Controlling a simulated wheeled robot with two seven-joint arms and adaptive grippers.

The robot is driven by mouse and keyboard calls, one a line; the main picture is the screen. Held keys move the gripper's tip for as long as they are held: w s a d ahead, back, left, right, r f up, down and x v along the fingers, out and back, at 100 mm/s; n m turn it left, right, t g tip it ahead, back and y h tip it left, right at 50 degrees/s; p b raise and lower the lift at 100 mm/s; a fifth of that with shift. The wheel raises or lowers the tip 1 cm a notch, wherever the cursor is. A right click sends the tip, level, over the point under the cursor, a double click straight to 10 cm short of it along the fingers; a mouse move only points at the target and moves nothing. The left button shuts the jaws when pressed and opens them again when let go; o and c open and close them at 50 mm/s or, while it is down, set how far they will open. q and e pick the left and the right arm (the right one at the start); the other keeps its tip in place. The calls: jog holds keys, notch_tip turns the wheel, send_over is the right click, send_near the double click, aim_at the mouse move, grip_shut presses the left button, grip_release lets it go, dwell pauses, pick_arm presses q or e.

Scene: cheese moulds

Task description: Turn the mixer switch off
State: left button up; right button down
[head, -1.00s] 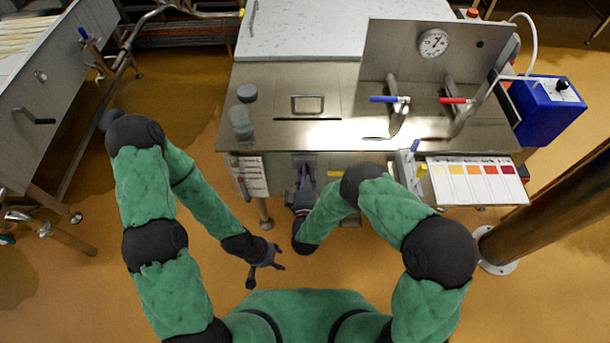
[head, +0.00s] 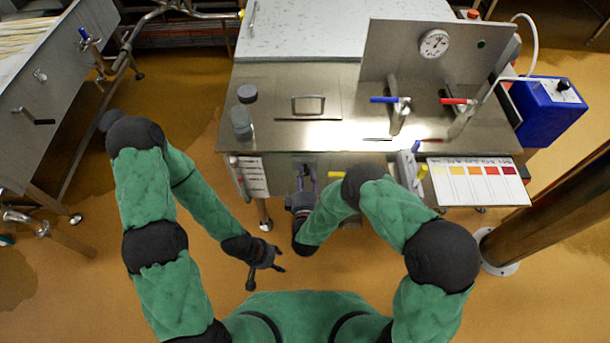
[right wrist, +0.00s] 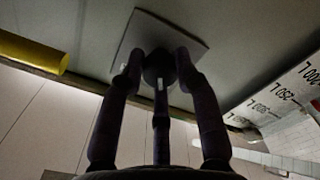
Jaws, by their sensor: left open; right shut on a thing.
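The mixer switch is a dark round knob (right wrist: 158,66) on a square grey plate (right wrist: 200,35), seen in the right wrist view. The plate sits on a grey panel on the front of the steel bench. My right gripper (right wrist: 157,62) has its fingers closed around the knob, one on each side, and they partly hide it. In the head view my right gripper (head: 304,178) points up at the bench front, left of centre, and the knob is hidden there. My left gripper (head: 270,272) is open and empty, low over the floor, well apart from the bench.
The steel bench top (head: 330,90) carries blue and red tap levers and a jar (head: 241,122). A yellow bar (right wrist: 32,52) lies left of the switch in the wrist view. A colour chart (head: 477,180) juts out at the right. Brown floor is clear around my left gripper.

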jog(key=shift+s+d+f, duration=0.1)
jog(key=shift+f, duration=0.1)
jog(key=c, duration=0.9)
grip_release()
jog(key=shift+r, duration=0.1)
jog(key=s, duration=0.7)
jog(key=shift+s, duration=0.2)
